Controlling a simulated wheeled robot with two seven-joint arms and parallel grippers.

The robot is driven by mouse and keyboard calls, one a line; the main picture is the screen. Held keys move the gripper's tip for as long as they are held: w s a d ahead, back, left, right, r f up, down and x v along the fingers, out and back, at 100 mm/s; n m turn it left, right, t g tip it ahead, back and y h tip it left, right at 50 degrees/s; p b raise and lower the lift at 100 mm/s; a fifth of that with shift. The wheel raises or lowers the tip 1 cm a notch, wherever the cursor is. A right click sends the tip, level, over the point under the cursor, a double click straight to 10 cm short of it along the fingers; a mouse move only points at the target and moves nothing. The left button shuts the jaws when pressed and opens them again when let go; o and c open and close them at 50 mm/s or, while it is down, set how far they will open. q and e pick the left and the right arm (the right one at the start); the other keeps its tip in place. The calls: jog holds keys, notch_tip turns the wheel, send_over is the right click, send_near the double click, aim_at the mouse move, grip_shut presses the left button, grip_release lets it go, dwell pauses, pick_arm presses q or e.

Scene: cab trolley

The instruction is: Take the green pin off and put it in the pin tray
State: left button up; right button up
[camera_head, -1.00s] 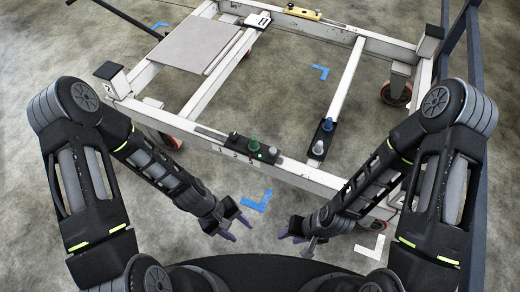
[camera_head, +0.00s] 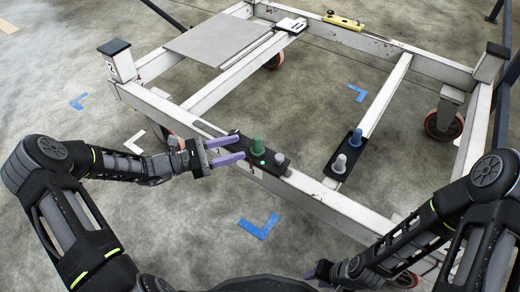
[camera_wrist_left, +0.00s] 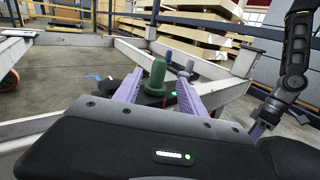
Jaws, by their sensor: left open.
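The green pin (camera_head: 257,145) stands upright on a black plate (camera_head: 278,170) on the trolley's front rail, beside a grey pin (camera_head: 279,158). My left gripper (camera_head: 238,148) is open and just left of the green pin, its purple fingers pointing at it. In the left wrist view the green pin (camera_wrist_left: 156,78) appears between the fingers, ahead of or between their tips; I cannot tell how deep.
The white trolley frame has a grey panel (camera_head: 215,38) at back left and a yellow object (camera_head: 343,21) on its far rail. A corner post (camera_head: 118,62) rises at left. Blue floor marks (camera_head: 259,227) lie around. The floor before the front rail is clear.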

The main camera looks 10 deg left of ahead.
aim_at(258, 142)
pick_arm(q)
jog(key=x, duration=0.2)
jog(key=shift+w+d+b, duration=0.15)
jog(key=shift+d+b, duration=0.15)
jog(key=shift+b, duration=0.1)
jog(key=b+x, duration=0.2)
jog(key=x, duration=0.2)
jog(key=shift+w+d+f, duration=0.15)
jog(key=shift+w+d, duration=0.25)
jog(key=shift+d, duration=0.1)
grip_shut()
dwell(0.6)
